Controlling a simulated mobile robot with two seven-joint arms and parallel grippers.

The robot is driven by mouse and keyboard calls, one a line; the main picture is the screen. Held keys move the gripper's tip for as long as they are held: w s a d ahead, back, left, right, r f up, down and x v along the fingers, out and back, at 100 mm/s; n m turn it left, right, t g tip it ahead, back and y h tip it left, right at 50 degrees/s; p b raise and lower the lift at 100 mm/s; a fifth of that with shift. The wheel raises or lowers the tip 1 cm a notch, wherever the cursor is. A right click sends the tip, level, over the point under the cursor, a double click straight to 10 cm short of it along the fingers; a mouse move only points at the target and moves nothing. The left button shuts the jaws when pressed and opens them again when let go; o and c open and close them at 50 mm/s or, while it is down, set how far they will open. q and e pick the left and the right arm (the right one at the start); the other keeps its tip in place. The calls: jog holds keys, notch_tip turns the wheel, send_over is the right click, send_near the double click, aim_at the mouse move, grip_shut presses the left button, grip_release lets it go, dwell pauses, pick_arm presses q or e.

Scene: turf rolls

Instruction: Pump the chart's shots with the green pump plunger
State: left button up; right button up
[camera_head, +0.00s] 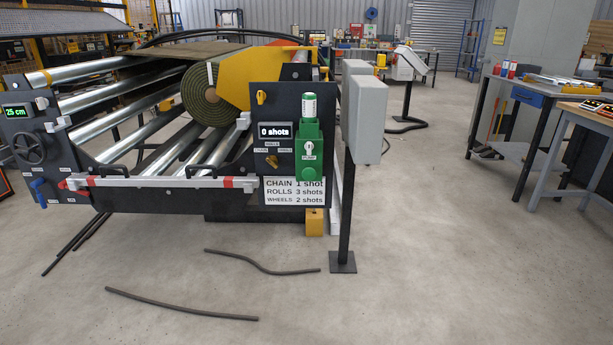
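The green pump (301,167) is mounted on the dark panel (262,106) at the right end of the roller machine. A pale cylinder stands on top of it, and a white fitting and a PUMP label show on its front. The plunger cannot be clearly told apart from the pump body. Left of it, the display (275,131) reads 0 shots. Below that is a small brownish selector knob (272,161) with tiny labels around it. The chart (294,191) reads CHAIN 1 shot, ROLLS 3 shots, WHEELS 2 shots. Neither of my grippers is in view.
A grey box (366,119) on a black post (347,210) stands just right of the pump. A rail (160,183) crosses the machine's front. Two dark strips (180,304) lie on the floor. Open floor lies in front and to the right, before the workbenches (540,103).

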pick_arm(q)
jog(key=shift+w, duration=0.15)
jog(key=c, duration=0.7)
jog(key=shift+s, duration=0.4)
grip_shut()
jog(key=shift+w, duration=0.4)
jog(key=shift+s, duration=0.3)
